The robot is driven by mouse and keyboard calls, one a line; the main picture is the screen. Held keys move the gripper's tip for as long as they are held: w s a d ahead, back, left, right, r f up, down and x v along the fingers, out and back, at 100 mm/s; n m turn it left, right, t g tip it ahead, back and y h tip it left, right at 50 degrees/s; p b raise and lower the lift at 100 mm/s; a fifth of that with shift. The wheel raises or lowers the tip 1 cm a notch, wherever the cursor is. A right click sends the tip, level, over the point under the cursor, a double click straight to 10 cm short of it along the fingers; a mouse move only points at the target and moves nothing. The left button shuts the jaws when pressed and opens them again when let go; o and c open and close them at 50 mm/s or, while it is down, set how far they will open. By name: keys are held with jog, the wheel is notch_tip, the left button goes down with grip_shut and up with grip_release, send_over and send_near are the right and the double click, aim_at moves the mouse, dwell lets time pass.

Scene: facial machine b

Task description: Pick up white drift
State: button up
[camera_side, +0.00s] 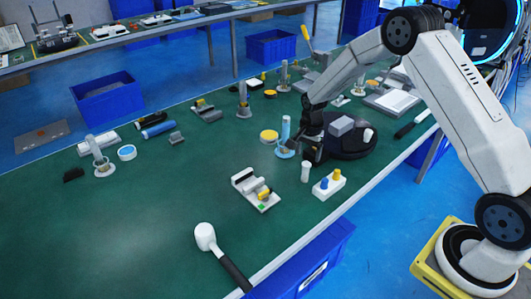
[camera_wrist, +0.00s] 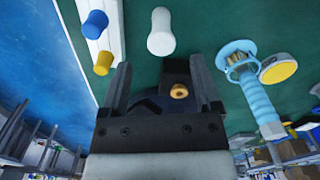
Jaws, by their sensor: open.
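A small white cylinder, which I take as the white drift (camera_side: 305,172), stands upright on the green table in the side view. In the wrist view the white drift (camera_wrist: 160,32) shows beyond my fingertips, about midway between them across the picture. My gripper (camera_side: 312,153) is close above and behind it in the side view, pointing down. In the wrist view my gripper (camera_wrist: 161,72) has its two dark fingers apart, with nothing held between them. The fingers are small and dark in the side view, so their exact gap to the drift cannot be told.
A white block (camera_side: 330,187) with blue and yellow pegs stands just right of the drift. A blue-handled tool in a round stand (camera_side: 285,148) and a black round base (camera_side: 350,147) are close by. A white-headed mallet (camera_side: 206,237) lies toward the front. The left front table is clear.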

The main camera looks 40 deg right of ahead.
aim_at(307, 163)
jog(key=shift+f, duration=0.25)
jog(key=shift+f, duration=1.15)
jog(key=shift+w+d+f, duration=0.1)
jog(key=shift+w+f, duration=0.05)
jog(key=shift+f, duration=2.45)
grip_shut()
